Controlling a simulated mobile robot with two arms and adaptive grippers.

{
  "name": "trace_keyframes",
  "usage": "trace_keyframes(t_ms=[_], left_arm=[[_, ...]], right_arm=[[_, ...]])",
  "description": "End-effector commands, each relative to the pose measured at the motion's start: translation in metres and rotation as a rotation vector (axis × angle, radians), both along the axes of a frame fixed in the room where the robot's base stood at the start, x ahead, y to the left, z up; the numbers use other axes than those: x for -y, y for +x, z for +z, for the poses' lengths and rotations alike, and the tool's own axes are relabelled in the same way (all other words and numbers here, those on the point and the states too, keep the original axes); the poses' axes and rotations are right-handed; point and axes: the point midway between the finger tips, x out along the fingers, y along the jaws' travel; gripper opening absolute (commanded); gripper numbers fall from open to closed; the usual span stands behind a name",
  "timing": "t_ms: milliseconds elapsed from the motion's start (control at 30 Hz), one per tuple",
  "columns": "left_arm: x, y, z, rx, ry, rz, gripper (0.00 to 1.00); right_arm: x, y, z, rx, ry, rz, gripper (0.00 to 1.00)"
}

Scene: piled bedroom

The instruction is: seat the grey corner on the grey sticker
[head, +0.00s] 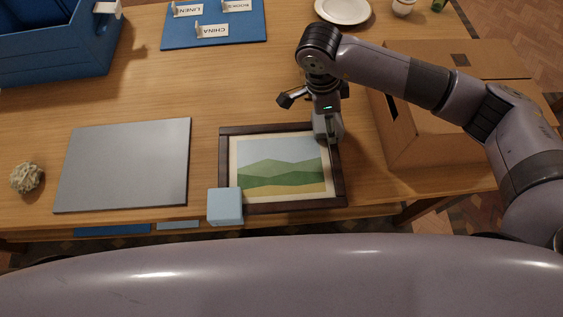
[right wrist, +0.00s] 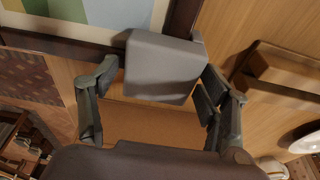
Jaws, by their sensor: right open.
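The picture frame (head: 225,155), dark wood around a green landscape, lies flat on the table. The grey corner (right wrist: 163,66) is at the frame's corner in the right wrist view and covers it; whether it is fully seated I cannot tell. My right gripper (head: 327,135) is over the frame's far right corner in the head view. In the right wrist view its fingers (right wrist: 155,85) are open, one on each side of the grey corner. The grey sticker is not visible. A light blue corner (head: 225,206) sits on the frame's near left corner. My left gripper is out of view.
A grey board (head: 125,165) lies left of the frame, with a pale knobbly ball (head: 27,177) beyond it. A cardboard box (head: 430,150) stands close right. A blue crate (head: 55,45), a blue board with labels (head: 245,35) and a plate (head: 343,10) are behind.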

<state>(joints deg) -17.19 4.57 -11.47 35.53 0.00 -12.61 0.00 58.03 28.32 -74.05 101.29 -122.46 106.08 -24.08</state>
Motion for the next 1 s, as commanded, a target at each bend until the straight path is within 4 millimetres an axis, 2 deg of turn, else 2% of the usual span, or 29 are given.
trace_keyframes(t_ms=[1000], left_arm=[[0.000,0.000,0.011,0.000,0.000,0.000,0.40]], right_arm=[[-0.007,0.000,0.030,0.000,0.000,0.001,0.71]])
